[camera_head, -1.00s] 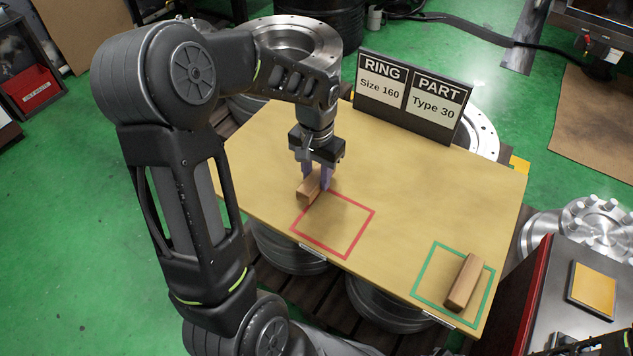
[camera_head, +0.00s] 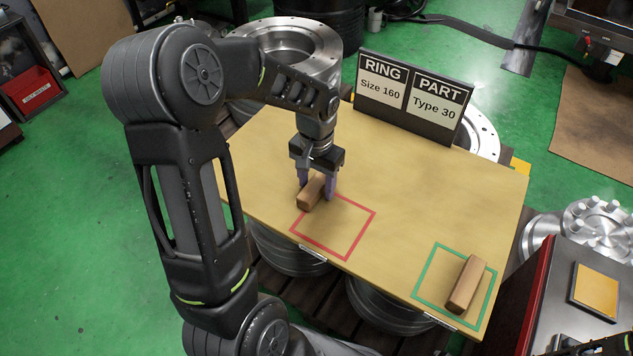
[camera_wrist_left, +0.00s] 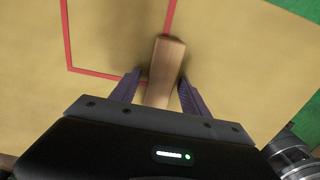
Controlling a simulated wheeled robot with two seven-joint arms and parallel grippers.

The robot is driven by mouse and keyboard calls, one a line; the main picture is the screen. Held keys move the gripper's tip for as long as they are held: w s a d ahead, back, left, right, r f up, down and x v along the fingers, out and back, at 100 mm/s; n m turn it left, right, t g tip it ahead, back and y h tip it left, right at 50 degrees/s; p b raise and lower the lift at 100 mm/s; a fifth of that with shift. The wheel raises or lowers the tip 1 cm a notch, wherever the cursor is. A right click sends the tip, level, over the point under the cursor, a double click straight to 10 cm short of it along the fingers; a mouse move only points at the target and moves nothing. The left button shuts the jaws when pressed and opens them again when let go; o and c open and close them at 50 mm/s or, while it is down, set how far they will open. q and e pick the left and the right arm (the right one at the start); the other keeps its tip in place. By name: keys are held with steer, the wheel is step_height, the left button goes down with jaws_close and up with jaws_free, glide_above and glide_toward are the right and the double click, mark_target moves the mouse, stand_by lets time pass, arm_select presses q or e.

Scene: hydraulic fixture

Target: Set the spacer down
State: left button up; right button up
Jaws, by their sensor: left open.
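A brown wooden block, the spacer (camera_head: 311,194), sits at the upper left corner of the red square outline (camera_head: 352,256), partly outside it. It appears to rest on the board. My left gripper (camera_head: 317,184) is low over it with its purple fingers open, one on each side. In the left wrist view the block (camera_wrist_left: 164,72) lies between the spread fingers (camera_wrist_left: 158,92), with a clear gap at the left finger and a narrower one at the right, and it crosses the red line. A second similar block (camera_head: 466,284) lies inside the green square outline (camera_head: 417,286).
The tan board (camera_head: 420,195) is clear between the two outlines. A sign reading RING Size 160 and PART Type 30 (camera_head: 412,98) stands at its back edge. A dark cabinet with a yellow pad (camera_head: 596,291) is at the right.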

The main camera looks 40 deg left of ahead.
mark_target(317, 183)
arm_select(q)
steer(key=shift+r, duration=0.55)
step_height(317, 183, up, 11)
steer(key=p, duration=0.3)
steer(key=shift+r, duration=0.15)
